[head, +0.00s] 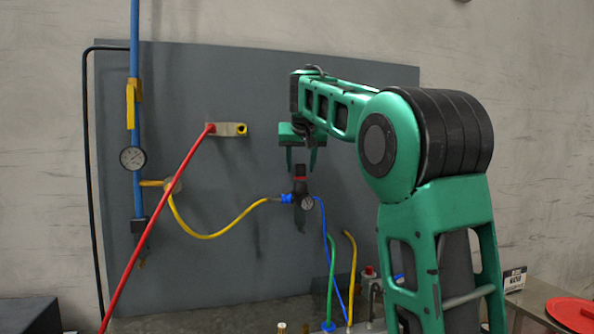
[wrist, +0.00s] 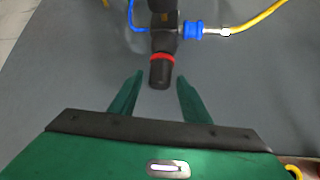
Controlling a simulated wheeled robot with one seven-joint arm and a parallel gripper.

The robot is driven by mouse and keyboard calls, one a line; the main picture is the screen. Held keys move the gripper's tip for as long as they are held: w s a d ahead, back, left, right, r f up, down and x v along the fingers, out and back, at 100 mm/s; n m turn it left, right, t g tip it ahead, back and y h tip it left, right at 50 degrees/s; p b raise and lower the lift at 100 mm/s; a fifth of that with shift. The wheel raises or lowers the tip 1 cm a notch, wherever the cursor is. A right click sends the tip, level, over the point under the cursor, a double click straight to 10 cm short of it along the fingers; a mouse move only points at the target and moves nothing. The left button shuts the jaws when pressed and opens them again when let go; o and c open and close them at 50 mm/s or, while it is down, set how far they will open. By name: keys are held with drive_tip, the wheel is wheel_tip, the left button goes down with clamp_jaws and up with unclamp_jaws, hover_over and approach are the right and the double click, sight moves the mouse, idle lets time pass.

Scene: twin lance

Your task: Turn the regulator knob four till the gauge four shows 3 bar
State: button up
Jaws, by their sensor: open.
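The regulator knob (head: 301,171) is a dark cap with a red ring on top of the regulator body (head: 301,190), mounted on the grey panel. In the wrist view the knob (wrist: 160,73) points toward my gripper, between and just beyond the fingertips. The small round gauge (head: 308,203) sits on the regulator's front; its reading is too small to tell. My gripper (head: 302,170) is open and points down above the knob. In the wrist view my gripper (wrist: 159,75) shows two green fingers apart, with a gap on each side of the knob and no visible contact.
A yellow hose (head: 215,236) with a blue fitting joins the regulator's left, and a blue hose (head: 325,235) runs down at right. A larger gauge (head: 132,158) sits by the blue pipe. A red hose (head: 160,220) slants across the left. Panel around the knob is clear.

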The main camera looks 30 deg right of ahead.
drive_tip(key=shift+w+d+f, duration=0.15)
drive_tip(key=shift+w+f, duration=0.1)
drive_tip(key=shift+f, duration=0.05)
drive_tip(key=c, duration=1)
drive_tip(key=shift+c, duration=0.2)
